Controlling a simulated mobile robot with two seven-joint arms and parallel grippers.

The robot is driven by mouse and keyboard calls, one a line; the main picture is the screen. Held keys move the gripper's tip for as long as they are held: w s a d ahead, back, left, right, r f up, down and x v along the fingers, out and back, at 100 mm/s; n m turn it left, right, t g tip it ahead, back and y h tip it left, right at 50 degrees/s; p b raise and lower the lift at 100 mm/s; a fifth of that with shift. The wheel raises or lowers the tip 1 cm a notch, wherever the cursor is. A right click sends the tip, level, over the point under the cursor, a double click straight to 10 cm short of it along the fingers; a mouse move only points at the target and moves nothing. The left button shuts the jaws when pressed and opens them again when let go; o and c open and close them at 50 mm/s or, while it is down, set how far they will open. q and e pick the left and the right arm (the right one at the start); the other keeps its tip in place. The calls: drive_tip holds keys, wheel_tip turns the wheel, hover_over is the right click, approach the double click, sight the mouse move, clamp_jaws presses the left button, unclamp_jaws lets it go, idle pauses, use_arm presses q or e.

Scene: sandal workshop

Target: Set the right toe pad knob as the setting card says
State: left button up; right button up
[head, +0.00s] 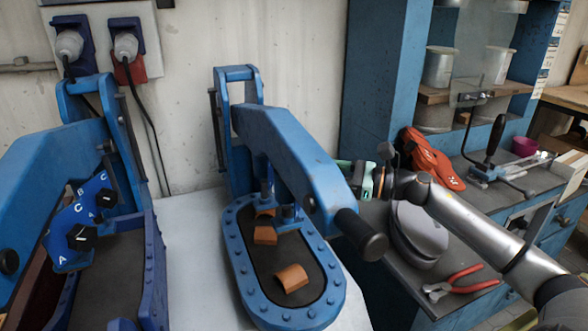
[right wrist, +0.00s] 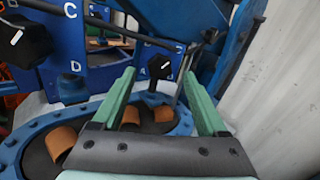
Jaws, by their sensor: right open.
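My right gripper (head: 364,180) has green fingers and is open and empty beside the arm of the middle blue press. In the right wrist view, the gripper (right wrist: 159,72) points at a black knob (right wrist: 158,97) on a blue lettered plate, apart from it. The knob has a small white mark; its setting is too small to read surely. Another black knob (right wrist: 22,40) with a white pointer line is at upper left, near letters C and D. In the head view, the left press carries black knobs (head: 82,236) on a lettered plate. I cannot identify a setting card. My left gripper is out of view.
The middle press has a blue oval base (head: 238,262) with tan curved pads (head: 292,278) in it. A black-ended handle (head: 362,236) juts from its arm. Red-handled pliers (head: 462,282), a grey rounded object (head: 418,232) and an orange sandal-like object (head: 430,158) lie on the right bench.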

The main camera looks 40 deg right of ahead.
drive_tip(key=shift+p+x, duration=0.35)
drive_tip(key=shift+x, duration=1.85)
clamp_jaws()
